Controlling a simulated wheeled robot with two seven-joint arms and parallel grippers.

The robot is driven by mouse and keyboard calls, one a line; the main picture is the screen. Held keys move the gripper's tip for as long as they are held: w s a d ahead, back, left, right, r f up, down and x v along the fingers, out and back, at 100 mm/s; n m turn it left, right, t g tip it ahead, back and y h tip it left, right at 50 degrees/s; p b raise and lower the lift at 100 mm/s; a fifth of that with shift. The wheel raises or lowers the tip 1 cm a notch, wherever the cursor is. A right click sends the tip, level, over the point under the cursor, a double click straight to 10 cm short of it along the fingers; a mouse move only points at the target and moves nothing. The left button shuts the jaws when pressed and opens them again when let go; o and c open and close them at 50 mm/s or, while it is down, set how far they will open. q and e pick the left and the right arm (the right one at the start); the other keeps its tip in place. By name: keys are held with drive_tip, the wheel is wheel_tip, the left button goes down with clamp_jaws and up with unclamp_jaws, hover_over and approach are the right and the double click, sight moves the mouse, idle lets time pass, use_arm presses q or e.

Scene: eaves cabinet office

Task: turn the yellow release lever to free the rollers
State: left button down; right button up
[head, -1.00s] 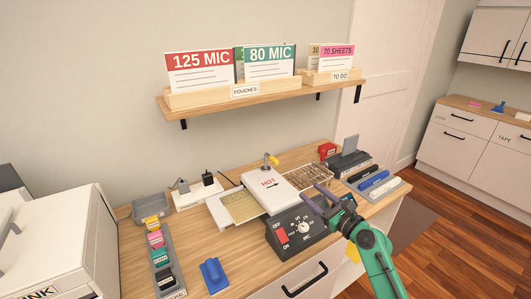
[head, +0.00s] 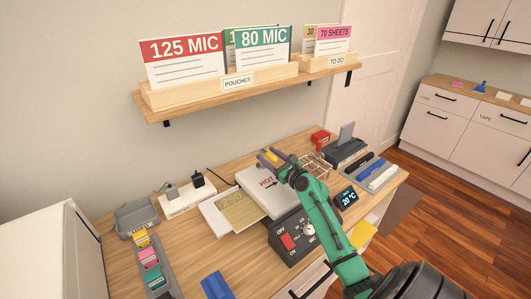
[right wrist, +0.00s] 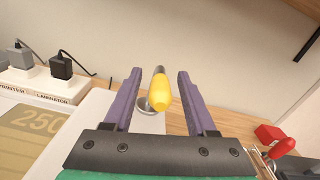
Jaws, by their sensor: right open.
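The yellow release lever (right wrist: 161,92) stands at the back of the laminator, on a round metal base. In the head view the lever (head: 271,156) is partly hidden by my right gripper (head: 272,158). In the right wrist view my right gripper (right wrist: 160,73) is open, with one purple finger on each side of the lever. Gaps show between the lever and both fingers. The laminator's white top (head: 251,188) reads HOT, and its dark front panel (head: 280,246) has a red switch and a dial. A gold sheet (head: 240,212) lies at its left. My left gripper is out of view.
A white power strip (head: 187,202) with plugs stands left of the laminator. A red object (head: 320,138) and pen tray (head: 378,172) lie to the right. A shelf (head: 250,92) with pouch boxes hangs above the desk.

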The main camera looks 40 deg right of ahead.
drive_tip(key=shift+w, duration=0.9)
clamp_jaws()
idle(0.7)
